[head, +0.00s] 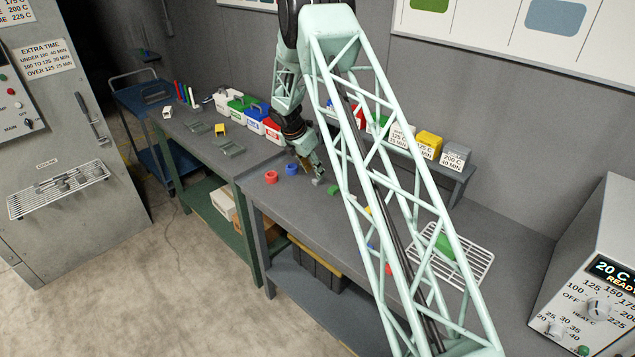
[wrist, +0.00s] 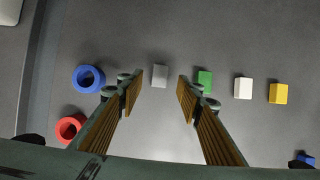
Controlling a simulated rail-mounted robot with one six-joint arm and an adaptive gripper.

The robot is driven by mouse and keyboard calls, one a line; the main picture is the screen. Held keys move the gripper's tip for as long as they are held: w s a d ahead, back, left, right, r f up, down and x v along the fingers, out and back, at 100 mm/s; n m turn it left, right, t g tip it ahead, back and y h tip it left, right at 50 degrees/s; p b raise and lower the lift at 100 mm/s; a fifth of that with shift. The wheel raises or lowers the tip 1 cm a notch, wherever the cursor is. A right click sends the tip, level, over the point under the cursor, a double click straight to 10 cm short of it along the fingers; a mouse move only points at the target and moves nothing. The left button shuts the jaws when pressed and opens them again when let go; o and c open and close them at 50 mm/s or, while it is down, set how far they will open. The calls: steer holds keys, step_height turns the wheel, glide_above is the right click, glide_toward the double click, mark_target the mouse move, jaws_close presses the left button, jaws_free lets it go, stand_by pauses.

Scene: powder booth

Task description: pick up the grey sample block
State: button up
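The grey sample block (wrist: 159,75) lies on the grey table, centred between the two fingertips in the wrist view and slightly beyond them. In the head view the small grey block (head: 318,181) shows just below the fingers. My gripper (wrist: 159,90) is open, pointing down, with a clear gap on either side of the block. In the head view my gripper (head: 309,168) hangs low over the bench, partly behind my arm. I cannot tell the exact height of the fingertips above the table.
A green block (wrist: 204,78), a white block (wrist: 243,88) and a yellow block (wrist: 278,93) lie in a row to the right. A blue ring (wrist: 88,79) and a red ring (wrist: 71,128) lie left. A wire rack (head: 478,262) sits farther along the bench.

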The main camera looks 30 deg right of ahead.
mark_target(316, 179)
steer(key=shift+f, duration=0.1)
steer(key=shift+x, duration=2.45)
steer(key=c, duration=0.9)
